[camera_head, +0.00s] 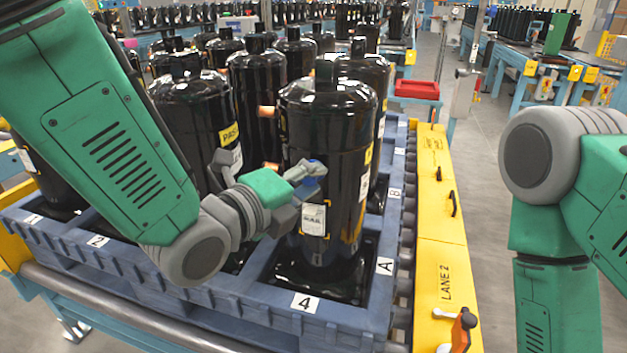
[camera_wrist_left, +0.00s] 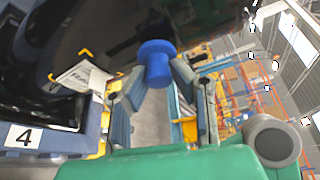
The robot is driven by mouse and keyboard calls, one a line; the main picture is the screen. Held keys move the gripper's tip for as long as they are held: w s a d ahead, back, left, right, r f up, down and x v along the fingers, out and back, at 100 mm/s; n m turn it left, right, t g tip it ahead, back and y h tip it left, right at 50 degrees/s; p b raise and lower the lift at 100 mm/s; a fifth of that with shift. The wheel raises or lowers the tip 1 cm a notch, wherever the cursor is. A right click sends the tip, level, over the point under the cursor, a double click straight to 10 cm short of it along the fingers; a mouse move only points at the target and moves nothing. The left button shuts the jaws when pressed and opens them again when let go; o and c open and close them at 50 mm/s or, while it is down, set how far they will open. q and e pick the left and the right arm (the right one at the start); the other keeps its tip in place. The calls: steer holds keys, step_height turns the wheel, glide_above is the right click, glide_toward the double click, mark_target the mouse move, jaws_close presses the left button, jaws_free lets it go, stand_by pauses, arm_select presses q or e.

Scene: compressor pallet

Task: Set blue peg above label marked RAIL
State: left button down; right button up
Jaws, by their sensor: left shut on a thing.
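The blue peg (camera_wrist_left: 157,62) is between the fingers of my left gripper (camera_wrist_left: 160,85) in the left wrist view, its wider flange facing the black compressor. In the head view my left gripper (camera_head: 310,175) is at the front of the nearest black compressor (camera_head: 328,120), and only a bit of blue shows there. The white label (camera_wrist_left: 85,78), framed by yellow corner marks, is on that compressor; it also shows in the head view (camera_head: 314,219), just below the gripper. Its print is too small to read surely. I cannot tell whether the peg touches the compressor. My right gripper is out of view.
Several black compressors stand in the blue pallet (camera_head: 245,312), with tags such as 4 and A on its rim. A yellow rail (camera_head: 440,250) marked LANE 2 runs along its right. An orange-handled tool (camera_head: 463,325) lies at its near end.

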arm_select(q)
steer(key=shift+a, duration=0.35)
steer(key=shift+w+d, duration=0.2)
steer(key=shift+w+d, duration=0.2)
steer(key=shift+w+a, duration=0.1)
steer(key=shift+w, duration=0.15)
steer(key=c, duration=1.3)
jaws_free()
